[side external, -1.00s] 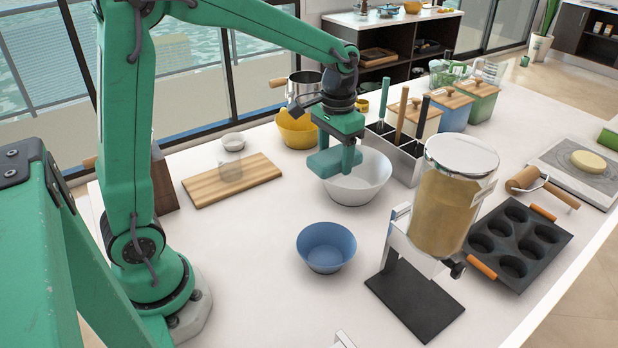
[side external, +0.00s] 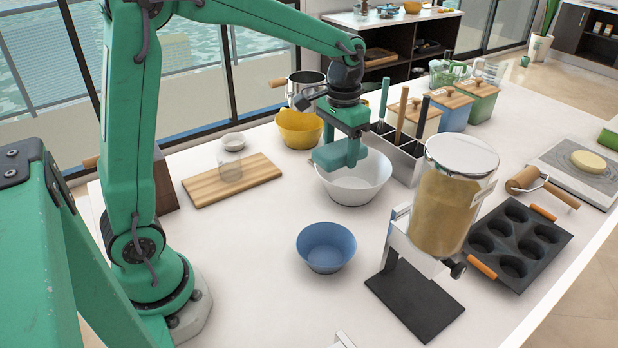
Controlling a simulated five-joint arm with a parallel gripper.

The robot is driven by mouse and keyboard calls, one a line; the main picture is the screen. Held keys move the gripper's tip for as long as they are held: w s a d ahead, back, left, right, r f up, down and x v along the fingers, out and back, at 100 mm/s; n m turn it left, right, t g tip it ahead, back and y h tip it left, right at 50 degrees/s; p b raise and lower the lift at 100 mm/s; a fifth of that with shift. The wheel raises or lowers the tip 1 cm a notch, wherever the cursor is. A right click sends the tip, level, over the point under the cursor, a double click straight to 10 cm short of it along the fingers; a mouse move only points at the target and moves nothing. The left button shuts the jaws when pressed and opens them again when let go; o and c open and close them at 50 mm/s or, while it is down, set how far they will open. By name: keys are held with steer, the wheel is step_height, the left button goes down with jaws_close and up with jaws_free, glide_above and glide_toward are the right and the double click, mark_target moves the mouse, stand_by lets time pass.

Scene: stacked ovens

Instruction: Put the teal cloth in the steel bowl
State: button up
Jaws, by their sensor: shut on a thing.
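The teal cloth (side external: 334,156) hangs folded in my gripper (side external: 352,150). My gripper is shut on it, and its jaws are partly hidden by the cloth. Both are over the back part of a pale, whitish bowl (side external: 356,188). The cloth overlaps the bowl's rim and inside in this view, and I cannot tell how high it is above the bowl or whether it touches. No bowl looks plainly like steel; this pale one may be the steel bowl.
A blue bowl (side external: 326,248) stands in front and a yellow bowl (side external: 298,130) behind. A utensil caddy (side external: 400,160) stands close at the right. A dispenser (side external: 440,200) rises at front right. A wooden board (side external: 232,180) lies left.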

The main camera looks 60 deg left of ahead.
steer(key=w+a+f, duration=0.1)
steer(key=w+a, duration=0.6)
steer(key=w, duration=0.4)
steer(key=shift+a, duration=0.2)
steer(key=shift+w+f, duration=0.1)
steer(key=shift+f, duration=0.15)
steer(key=shift+f, duration=5.35)
steer(key=o, duration=1)
